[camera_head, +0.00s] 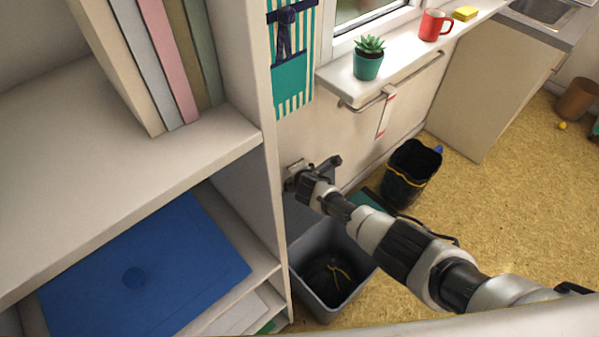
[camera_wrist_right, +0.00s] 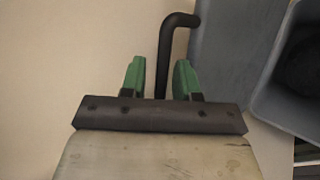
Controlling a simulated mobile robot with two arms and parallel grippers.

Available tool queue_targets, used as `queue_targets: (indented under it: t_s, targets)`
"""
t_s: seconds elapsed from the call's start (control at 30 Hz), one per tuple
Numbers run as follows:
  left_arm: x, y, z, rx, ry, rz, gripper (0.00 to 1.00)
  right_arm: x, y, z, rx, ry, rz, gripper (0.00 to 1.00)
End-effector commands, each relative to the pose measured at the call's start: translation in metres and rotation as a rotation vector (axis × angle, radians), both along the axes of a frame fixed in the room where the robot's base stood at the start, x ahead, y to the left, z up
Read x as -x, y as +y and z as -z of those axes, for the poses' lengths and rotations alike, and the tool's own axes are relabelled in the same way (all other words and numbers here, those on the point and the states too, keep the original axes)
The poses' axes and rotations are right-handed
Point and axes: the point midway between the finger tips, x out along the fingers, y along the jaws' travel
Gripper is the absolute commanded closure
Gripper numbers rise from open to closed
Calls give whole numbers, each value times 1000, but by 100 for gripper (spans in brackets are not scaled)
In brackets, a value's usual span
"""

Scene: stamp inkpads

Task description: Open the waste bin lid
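The grey waste bin (camera_head: 357,265) stands on the floor beside the shelf unit. Its top is uncovered, and a dark liner with a yellow band shows inside. A grey panel, apparently its lid (camera_head: 298,214), stands upright behind the opening; it also shows in the right wrist view (camera_wrist_right: 232,45). A dark bent bar handle (camera_wrist_right: 180,20) projects from the panel. My right gripper (camera_wrist_right: 159,72) has its green fingers apart, one on each side of the bar, with small gaps visible. In the head view my right gripper (camera_head: 312,172) is above the bin near the wall. My left gripper is not visible.
A shelf unit (camera_head: 267,160) with books and a flat blue object (camera_head: 190,270) closes off the left. A black bin (camera_head: 413,165) stands by the wall. A windowsill (camera_head: 390,72) with a plant and red mug is above.

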Motion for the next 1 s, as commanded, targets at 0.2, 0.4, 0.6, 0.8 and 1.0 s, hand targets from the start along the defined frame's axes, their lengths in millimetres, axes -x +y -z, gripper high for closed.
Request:
queue_targets:
  t_s: [0.2,0.4,0.6,0.8,1.0]
  targets:
    - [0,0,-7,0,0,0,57,9,-3,1,4,12,4,63]
    - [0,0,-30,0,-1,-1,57,29,-5,-19,1,10,1,63]
    - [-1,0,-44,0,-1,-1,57,51,-9,-38,0,5,0,63]
    - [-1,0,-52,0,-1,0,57,72,-12,-55,-1,1,0,63]
    - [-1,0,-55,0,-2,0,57,83,-13,-65,-1,0,-1,63]
